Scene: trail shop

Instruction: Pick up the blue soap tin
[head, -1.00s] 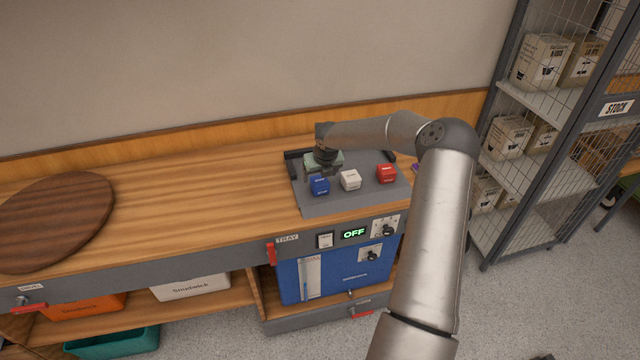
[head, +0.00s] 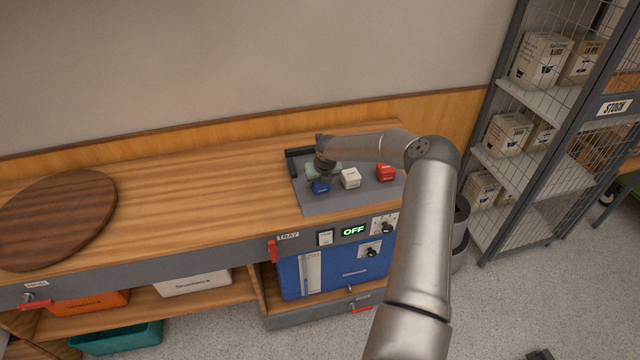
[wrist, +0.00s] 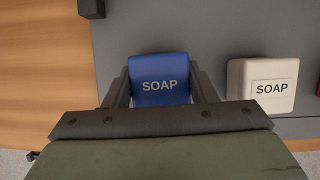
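The blue soap tin (head: 321,187) sits on a grey tray (head: 335,205) on the wooden counter, at the left of a row of tins. In the wrist view the blue tin (wrist: 160,80), lettered "SOAP", lies between the two fingers of my gripper (wrist: 160,88). One finger is on each side; the left one looks very close to it, and a narrow gap shows at the right. In the head view my gripper (head: 322,180) is right above and around the blue tin, partly hiding it.
A white soap tin (head: 350,178) stands close to the right of the blue one, and it also shows in the wrist view (wrist: 262,85). A red tin (head: 386,172) is farther right. A round wooden board (head: 55,218) lies far left. The counter between is clear.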

